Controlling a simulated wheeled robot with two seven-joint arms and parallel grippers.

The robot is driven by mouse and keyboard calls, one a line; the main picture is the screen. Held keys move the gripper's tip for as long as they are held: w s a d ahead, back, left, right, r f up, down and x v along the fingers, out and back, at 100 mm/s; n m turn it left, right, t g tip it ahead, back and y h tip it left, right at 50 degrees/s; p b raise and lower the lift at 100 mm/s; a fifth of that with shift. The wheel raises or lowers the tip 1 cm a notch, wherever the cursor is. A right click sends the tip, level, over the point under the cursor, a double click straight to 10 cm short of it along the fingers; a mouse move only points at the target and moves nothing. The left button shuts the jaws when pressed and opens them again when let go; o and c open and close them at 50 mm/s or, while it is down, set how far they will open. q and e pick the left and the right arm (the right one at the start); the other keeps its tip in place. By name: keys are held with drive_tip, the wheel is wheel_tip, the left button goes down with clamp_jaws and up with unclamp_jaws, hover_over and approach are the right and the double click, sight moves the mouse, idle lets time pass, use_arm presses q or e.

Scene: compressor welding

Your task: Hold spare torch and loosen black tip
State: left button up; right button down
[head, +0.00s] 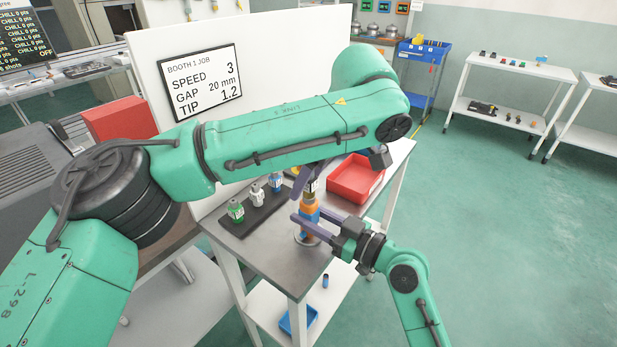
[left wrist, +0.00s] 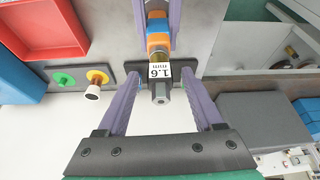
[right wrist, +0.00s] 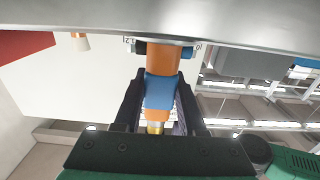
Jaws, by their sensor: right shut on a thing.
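The spare torch (head: 307,222) stands upright near the table's front corner, with an orange and blue body. Its black tip (left wrist: 161,91), labelled 1.6 mm, is at the top end, above a brass-coloured part (left wrist: 158,56). My right gripper (right wrist: 160,85) is shut on the torch's blue and orange body, one finger on each side. My left gripper (left wrist: 160,76) is open, its fingers on either side of the tip with gaps showing. In the head view, my left arm partly hides the left gripper and the tip.
A dark rack (head: 240,227) with green, white and blue labelled tips is left of the torch. A red bin (head: 357,183) is behind it to the right. A white panel with a job sign (head: 203,82) reading "TIP 1.2" stands at the back. The table's front left is clear.

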use_arm(q)
drive_tip(key=shift+r, duration=0.1)
use_arm(e)
drive_tip(key=shift+c, duration=2)
unclamp_jaws()
use_arm(q)
drive_tip(key=v, duration=1.1)
drive_tip(key=shift+r, duration=0.4)
drive_tip(key=shift+s+d, duration=0.1)
drive_tip(key=shift+s, duration=0.05)
